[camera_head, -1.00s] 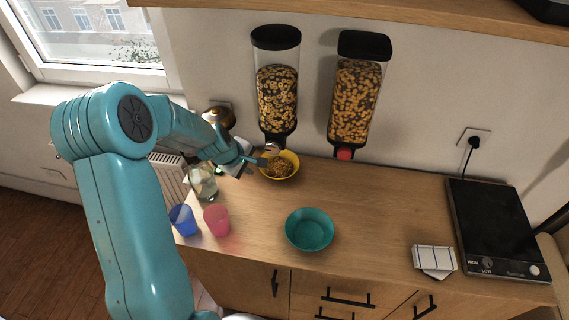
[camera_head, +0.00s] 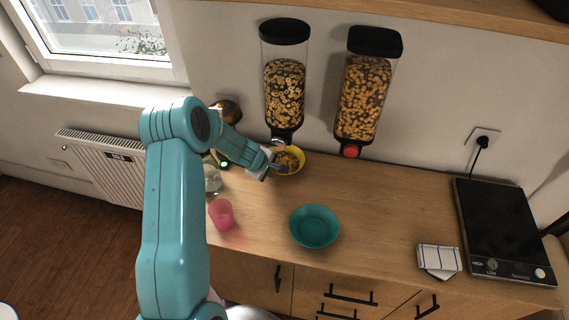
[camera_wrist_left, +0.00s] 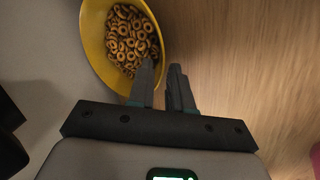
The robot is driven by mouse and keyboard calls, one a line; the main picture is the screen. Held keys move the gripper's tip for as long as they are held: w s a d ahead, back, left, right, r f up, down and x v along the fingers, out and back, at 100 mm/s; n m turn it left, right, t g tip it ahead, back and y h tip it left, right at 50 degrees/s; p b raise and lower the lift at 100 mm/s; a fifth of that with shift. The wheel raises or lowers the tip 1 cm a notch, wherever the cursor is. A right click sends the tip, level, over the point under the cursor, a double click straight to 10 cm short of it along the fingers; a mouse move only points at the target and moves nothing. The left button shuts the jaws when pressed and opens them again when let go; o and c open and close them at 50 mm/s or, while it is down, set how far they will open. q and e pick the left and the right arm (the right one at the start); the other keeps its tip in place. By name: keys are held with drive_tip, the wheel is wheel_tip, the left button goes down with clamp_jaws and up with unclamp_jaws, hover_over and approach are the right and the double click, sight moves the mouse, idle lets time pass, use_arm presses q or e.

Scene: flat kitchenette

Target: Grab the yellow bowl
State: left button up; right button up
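The yellow bowl (camera_head: 297,168) stands on the wooden counter under the left dispenser, holding ring-shaped cereal. My left gripper (camera_head: 275,165) is at its left front side and hides part of its rim. In the left wrist view the bowl (camera_wrist_left: 97,45) is at the top left. There the left gripper (camera_wrist_left: 162,75) has one finger over the inside of the bowl and the other outside, close together with the rim between them; it looks shut on the rim. The finger contact itself is hard to see. My right gripper is not in view.
Two cereal dispensers (camera_head: 284,90) hang on the wall above the bowl. A teal bowl (camera_head: 314,226), a pink cup (camera_head: 221,214) and a clear glass container (camera_head: 212,180) stand nearby. A folded cloth (camera_head: 438,259) and a black hob (camera_head: 500,235) are to the right. The counter between is clear.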

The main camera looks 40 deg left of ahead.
use_arm(q)
drive_tip(key=x, duration=0.3)
drive_tip(key=shift+w+a, duration=0.15)
drive_tip(key=shift+s+r, duration=0.1)
drive_tip(key=shift+s, duration=0.1)
clamp_jaws()
drive_tip(key=shift+r, duration=0.15)
drive_tip(key=shift+w+r, duration=0.15)
drive_tip(key=shift+r, duration=0.45)
drive_tip(key=shift+f, duration=0.1)
